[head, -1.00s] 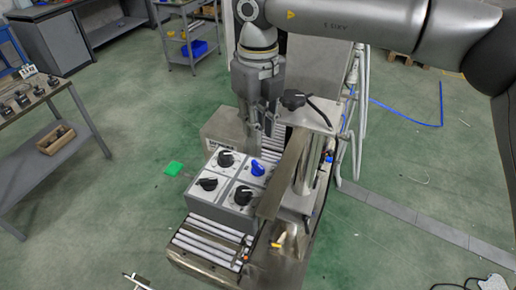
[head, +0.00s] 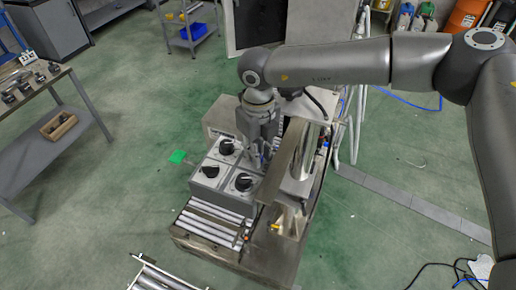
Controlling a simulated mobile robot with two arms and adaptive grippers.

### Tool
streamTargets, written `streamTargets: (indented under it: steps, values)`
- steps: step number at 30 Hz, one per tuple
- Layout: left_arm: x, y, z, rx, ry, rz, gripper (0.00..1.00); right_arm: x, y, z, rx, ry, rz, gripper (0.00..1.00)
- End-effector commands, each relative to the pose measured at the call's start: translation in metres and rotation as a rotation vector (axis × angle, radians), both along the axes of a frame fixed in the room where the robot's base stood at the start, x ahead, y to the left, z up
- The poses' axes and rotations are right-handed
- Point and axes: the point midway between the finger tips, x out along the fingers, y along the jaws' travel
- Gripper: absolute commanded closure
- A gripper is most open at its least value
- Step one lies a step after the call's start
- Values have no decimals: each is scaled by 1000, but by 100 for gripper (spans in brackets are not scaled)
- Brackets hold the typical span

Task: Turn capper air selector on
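A grey control box (head: 211,187) with white panels sits on the roller conveyor. Three black selector knobs show on it: a back one (head: 226,147), a left one (head: 210,171) and a front one (head: 243,182). I cannot read which is the capper air selector. My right gripper (head: 259,160) points down over the box's right-hand panel, where the blue knob was seen earlier. The gripper now hides most of that knob. Whether the fingers are open or touch the knob cannot be told. My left gripper is not in view.
The roller conveyor (head: 215,222) runs in front of the box. A metal machine part (head: 289,160) stands close on the gripper's right. A workbench (head: 40,135) with tools is at left; a cart (head: 190,37) stands behind.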

Motion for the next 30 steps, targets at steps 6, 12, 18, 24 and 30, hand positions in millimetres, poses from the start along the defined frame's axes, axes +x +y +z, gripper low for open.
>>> streamTargets:
  steps: [6, 12, 18, 24, 30]
  values:
    - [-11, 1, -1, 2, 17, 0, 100, 0, 0, 0, 0, 0, 0, 100]
    - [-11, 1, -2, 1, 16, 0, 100, 0, 0, 0, 0, 0, 4, 100]
    - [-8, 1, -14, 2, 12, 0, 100, 0, -1, -3, 0, 0, 52, 100]
    - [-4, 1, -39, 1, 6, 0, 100, 1, -1, -6, 1, 0, 176, 100]
    - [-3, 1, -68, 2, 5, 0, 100, 1, -1, -6, 2, -1, 355, 100]
